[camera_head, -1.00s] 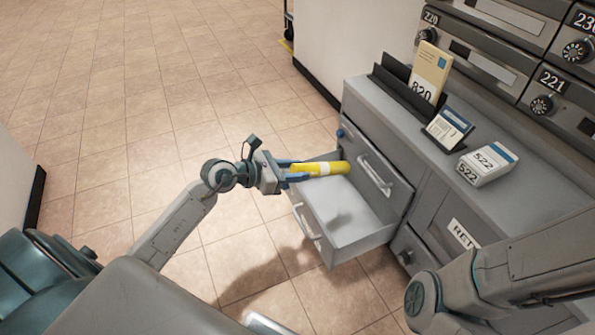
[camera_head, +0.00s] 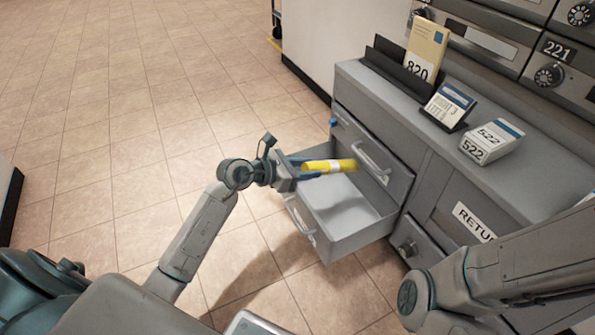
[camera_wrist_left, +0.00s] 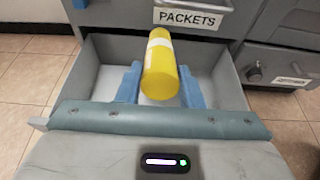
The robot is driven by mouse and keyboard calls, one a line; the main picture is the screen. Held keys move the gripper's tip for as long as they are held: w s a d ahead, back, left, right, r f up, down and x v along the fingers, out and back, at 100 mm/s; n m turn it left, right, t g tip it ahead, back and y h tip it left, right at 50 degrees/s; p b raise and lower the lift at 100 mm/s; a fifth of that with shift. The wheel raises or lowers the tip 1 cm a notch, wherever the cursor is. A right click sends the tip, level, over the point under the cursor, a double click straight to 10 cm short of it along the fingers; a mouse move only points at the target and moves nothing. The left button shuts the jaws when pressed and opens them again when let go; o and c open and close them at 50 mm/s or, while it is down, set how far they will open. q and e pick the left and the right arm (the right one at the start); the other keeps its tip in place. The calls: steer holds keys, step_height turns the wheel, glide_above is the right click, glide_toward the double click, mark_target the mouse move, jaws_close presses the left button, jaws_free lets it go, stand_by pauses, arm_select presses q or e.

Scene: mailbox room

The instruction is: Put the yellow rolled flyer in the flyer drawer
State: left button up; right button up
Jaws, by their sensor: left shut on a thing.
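The yellow rolled flyer (camera_head: 342,166) has a white band and is held by my left gripper (camera_head: 306,170). In the left wrist view the flyer (camera_wrist_left: 160,72) sits between the blue fingers of the left gripper (camera_wrist_left: 160,88). An open, empty-looking grey drawer (camera_head: 345,243) lies beneath the flyer, and its inside also shows in the left wrist view (camera_wrist_left: 212,52). The flyer is above the drawer, not touching its floor. The label on the open drawer is not readable. My right arm shows at the lower right, but its gripper is out of view.
The closed drawer above is labelled PACKETS (camera_wrist_left: 192,18). On the cabinet top (camera_head: 425,130) stand a letter holder with an 820 envelope (camera_head: 424,50), a card display (camera_head: 448,105) and a 522 box (camera_head: 491,142). Tiled floor (camera_head: 120,130) is clear to the left.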

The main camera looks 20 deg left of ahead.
arm_select(q)
steer(key=shift+w+d+f+b, duration=0.25)
steer(key=shift+f+b, duration=0.1)
steer(key=shift+f, duration=0.45)
steer(key=shift+w+d+f+b, duration=0.15)
steer(key=shift+f+b, duration=0.25)
steer(key=shift+f, duration=0.4)
steer(key=shift+w+d+f+b, duration=0.15)
steer(key=shift+w+f+b, duration=0.2)
steer(key=shift+f, duration=0.45)
steer(key=o, duration=1)
steer(key=shift+o, duration=0.2)
steer(key=shift+s, duration=0.1)
steer(key=p+v, duration=0.5)
steer(key=v, duration=0.5)
steer(key=shift+s+a, duration=0.2)
steer(key=shift+s, duration=0.05)
